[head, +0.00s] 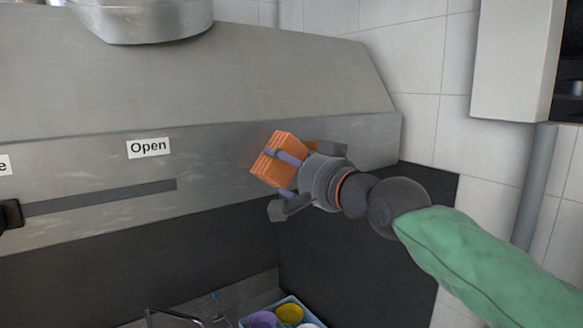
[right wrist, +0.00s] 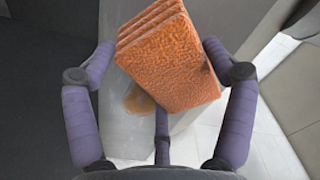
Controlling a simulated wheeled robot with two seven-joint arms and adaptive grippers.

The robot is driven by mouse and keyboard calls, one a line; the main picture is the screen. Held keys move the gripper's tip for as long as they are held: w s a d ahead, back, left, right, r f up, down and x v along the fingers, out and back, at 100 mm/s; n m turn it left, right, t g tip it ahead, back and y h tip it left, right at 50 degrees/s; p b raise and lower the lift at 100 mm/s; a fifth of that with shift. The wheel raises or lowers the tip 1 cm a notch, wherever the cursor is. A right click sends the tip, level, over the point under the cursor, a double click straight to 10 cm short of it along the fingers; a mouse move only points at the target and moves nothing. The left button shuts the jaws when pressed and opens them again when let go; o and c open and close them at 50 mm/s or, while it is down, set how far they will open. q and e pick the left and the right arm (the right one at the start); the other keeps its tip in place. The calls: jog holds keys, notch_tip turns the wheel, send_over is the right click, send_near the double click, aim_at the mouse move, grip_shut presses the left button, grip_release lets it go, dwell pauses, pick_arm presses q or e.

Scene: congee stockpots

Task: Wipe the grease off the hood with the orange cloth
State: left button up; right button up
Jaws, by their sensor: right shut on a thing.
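The grey metal hood (head: 230,150) spans the upper part of the head view, with an "Open" label on its front band. My right gripper (head: 284,170) is shut on the folded orange cloth (head: 275,158), at the right part of the hood's front band. In the right wrist view the cloth (right wrist: 170,55) sits between the purple fingers. A brown grease patch (right wrist: 140,104) shows on the hood's surface below the cloth in that view. A bit of it (head: 312,146) shows beside the gripper in the head view. I cannot tell whether the cloth touches the hood. My left gripper is not clearly visible.
Below the hood, a light blue bin (head: 243,322) holds purple and yellow items beside a metal tap (head: 172,313). A white cabinet (head: 515,60) and a grey pipe (head: 536,185) are at the right. A dark handle-like part (head: 10,214) shows at the left edge.

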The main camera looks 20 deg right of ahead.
jog(key=shift+w, duration=0.1)
jog(key=shift+w+d+f+b, duration=0.15)
jog(key=shift+w+d+b, duration=0.1)
jog(key=shift+d+b, duration=0.65)
jog(key=shift+w+d+b, duration=0.3)
jog(key=shift+d+b, duration=0.6)
jog(key=w+d+b, duration=0.2)
jog(key=d+b, duration=0.1)
jog(key=d, duration=0.3)
jog(key=shift+w+d, duration=0.25)
jog(key=shift+w, duration=0.1)
dwell(0.6)
jog(key=shift+a, duration=0.15)
jog(key=shift+s+a+p, duration=0.15)
jog(key=shift+s+a, duration=0.2)
jog(key=shift+a, duration=0.45)
jog(key=shift+s+a+p, duration=0.15)
jog(key=shift+s+a, duration=0.2)
jog(key=shift+a, duration=0.45)
